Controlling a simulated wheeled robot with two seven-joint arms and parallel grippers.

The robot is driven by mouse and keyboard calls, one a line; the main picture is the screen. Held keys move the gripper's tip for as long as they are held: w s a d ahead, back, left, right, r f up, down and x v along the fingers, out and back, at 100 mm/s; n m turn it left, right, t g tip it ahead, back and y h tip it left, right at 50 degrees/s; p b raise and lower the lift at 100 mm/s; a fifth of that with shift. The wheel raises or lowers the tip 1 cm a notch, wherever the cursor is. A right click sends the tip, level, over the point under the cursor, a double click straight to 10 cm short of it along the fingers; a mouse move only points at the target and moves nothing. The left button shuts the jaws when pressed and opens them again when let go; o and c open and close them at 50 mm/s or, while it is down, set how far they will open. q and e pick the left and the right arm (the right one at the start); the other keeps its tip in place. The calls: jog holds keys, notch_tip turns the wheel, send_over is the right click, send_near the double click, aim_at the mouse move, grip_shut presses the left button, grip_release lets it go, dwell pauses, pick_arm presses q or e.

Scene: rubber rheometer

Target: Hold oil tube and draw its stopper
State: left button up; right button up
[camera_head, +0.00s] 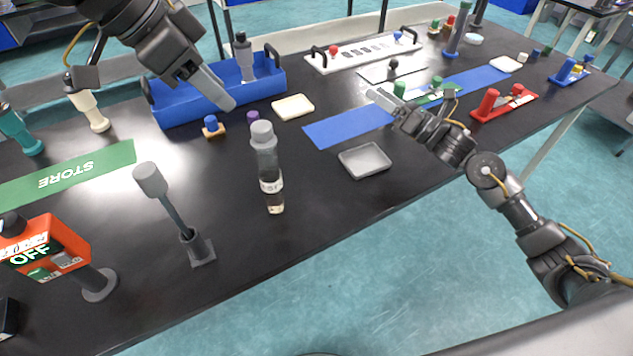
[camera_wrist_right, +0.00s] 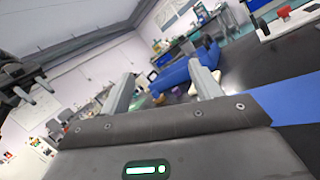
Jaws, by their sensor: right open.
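A clear tube (camera_head: 269,170) with a pale label and a little dark liquid at its bottom stands upright on the black table in the head view; it looks like the oil tube. Its grey stopper (camera_head: 261,132) is seated in the top. My left gripper (camera_head: 226,101) hangs behind and to the left of the tube, apart from it. Only one finger shows clearly, so its opening is unclear. My right gripper (camera_head: 412,100) is open and empty, over the right part of the table, well away from the tube. Its two spread fingers also show in the right wrist view (camera_wrist_right: 163,88).
A blue tray (camera_head: 188,108) holding a grey bottle (camera_head: 243,57) lies beyond the tube. A grey dish (camera_head: 365,161) is to its right. A grey-headed stand (camera_head: 168,197) and an orange OFF box (camera_head: 49,246) are left. Table around the tube is mostly clear.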

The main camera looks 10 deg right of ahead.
jog(key=s+a+f+n+g+y, duration=0.1)
jog(key=s+a+f+n+g, duration=0.25)
jog(key=a, duration=0.25)
jog(key=s+a+f+n+g+y, duration=0.2)
jog(key=s+a+f+n+g, duration=0.1)
jog(key=s+a, duration=0.25)
jog(key=n+g, duration=0.4)
jog(key=n, duration=0.1)
send_near(264, 188)
jog(key=shift+w+d+f, duration=0.1)
jog(key=shift+w+f, duration=0.3)
jog(key=shift+f, duration=0.2)
jog(key=shift+w+d+f, duration=0.15)
jog(key=shift+w+f, duration=0.2)
jog(key=shift+f, duration=0.25)
jog(key=x, duration=1.1)
jog(key=shift+d+r, duration=0.1)
jog(key=shift+r, duration=0.05)
